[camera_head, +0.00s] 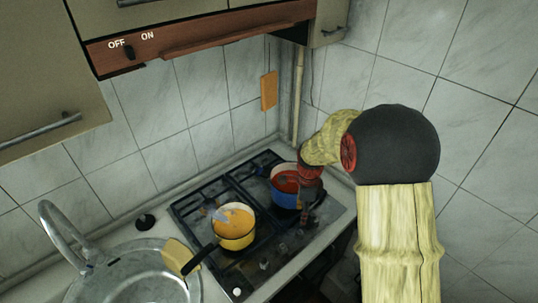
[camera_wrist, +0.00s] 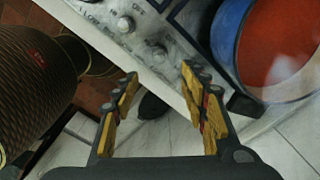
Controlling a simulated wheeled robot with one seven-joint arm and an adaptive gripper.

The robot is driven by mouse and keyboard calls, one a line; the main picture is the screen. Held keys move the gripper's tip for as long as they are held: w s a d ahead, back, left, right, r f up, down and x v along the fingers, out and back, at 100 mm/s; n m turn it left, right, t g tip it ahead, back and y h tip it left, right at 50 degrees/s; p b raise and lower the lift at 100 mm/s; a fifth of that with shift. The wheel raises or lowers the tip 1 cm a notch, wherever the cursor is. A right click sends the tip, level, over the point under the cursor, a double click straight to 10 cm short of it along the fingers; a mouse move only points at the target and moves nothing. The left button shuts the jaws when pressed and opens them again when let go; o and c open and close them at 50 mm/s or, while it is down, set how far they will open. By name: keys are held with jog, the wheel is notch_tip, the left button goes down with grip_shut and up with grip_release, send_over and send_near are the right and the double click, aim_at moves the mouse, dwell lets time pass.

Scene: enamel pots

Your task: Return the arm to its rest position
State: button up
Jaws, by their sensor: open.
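My gripper (camera_wrist: 160,80) is open, with nothing between its yellow-padded fingers. In the wrist view it hangs over the stove's front edge, beside the control knobs. In the head view my arm comes from the lower right and bends left and down toward the right side of the stove. The gripper's fingers are small and hard to make out there. A blue pot with red inside (camera_head: 284,197) stands on the stove, close beside my wrist. The same pot (camera_wrist: 228,40) fills the upper right of the wrist view, apart from the fingers.
A yellow pot (camera_head: 233,238) with a dark handle stands on the stove (camera_head: 262,272), left of the blue pot. The sink (camera_head: 130,275) is at the left. Cabinets and a hood (camera_head: 200,37) hang above. In the wrist view, a brown ribbed object (camera_wrist: 35,85) stands at left.

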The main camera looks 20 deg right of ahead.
jog(key=s+a+r+n+t+b, duration=0.2)
jog(key=s+a+r+n+b, duration=0.2)
jog(key=s+a+r+n, duration=0.3)
jog(key=s+a+r+n+t+b, duration=0.3)
jog(key=s+a+r+n, duration=0.4)
jog(key=s+r+n, duration=0.4)
jog(key=s+n, duration=0.2)
jog(key=n, duration=0.3)
jog(key=shift+a+t+b, duration=0.15)
jog(key=shift+t+b, duration=0.15)
jog(key=shift+b, duration=0.1)
jog(key=shift+s+r, duration=0.1)
jog(key=shift+c, duration=0.9)
